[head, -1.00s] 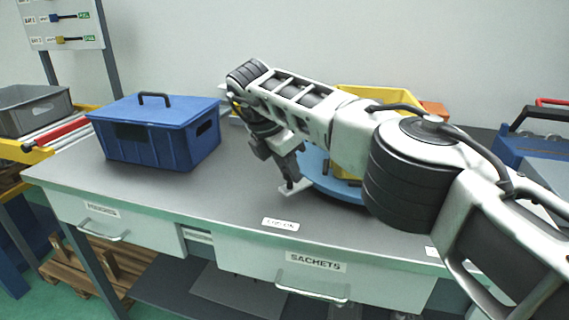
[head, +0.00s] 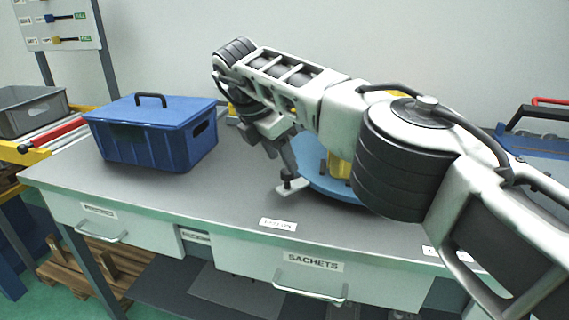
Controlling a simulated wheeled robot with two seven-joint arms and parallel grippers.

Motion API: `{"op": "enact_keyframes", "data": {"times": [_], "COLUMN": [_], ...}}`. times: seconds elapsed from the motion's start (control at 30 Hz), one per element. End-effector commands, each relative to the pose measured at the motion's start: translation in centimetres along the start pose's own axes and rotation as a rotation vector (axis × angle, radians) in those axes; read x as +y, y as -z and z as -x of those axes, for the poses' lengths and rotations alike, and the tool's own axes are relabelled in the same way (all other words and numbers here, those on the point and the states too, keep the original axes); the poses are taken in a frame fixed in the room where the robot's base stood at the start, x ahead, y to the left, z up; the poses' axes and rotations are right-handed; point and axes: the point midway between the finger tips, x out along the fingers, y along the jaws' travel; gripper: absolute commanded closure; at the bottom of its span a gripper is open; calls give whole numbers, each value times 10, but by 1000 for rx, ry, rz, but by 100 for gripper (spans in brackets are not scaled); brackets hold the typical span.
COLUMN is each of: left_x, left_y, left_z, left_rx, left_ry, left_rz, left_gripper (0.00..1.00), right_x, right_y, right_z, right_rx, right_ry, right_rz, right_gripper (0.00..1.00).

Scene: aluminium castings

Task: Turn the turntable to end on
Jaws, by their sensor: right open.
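The turntable is a round blue disc (head: 318,179) on the grey workbench, largely hidden behind my right arm. A yellow thing (head: 339,166) stands on it, mostly covered by the arm. My right gripper (head: 290,186) is open, pointing down at the left edge of the disc, close to the bench top. I cannot tell whether it touches the disc. A white label (head: 278,224) lies on the front edge of the bench, its text too blurred to read. My left gripper is not in view.
A blue lidded box (head: 160,135) stands on the bench at the left. A grey crate (head: 30,110) is at the far left, a blue container (head: 545,142) at the far right. Bench between box and disc is clear.

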Motion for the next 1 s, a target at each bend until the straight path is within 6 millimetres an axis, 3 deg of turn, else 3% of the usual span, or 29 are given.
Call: {"op": "enact_keyframes", "data": {"times": [0.03,0.2,0.4,0.63,1.0], "left_x": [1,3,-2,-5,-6], "left_y": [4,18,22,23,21], "left_z": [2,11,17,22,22], "left_rx": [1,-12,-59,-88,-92], "left_ry": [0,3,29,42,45], "left_rz": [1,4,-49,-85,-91], "left_gripper": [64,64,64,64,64], "right_x": [0,0,0,0,0], "right_y": [0,-4,-4,-2,-1], "right_z": [17,66,104,122,122], "right_rx": [-2,-2,0,-1,-1], "right_ry": [-3,-1,1,2,2], "right_rz": [0,0,1,-2,-3], "right_gripper": [52,52,52,52,55]}}
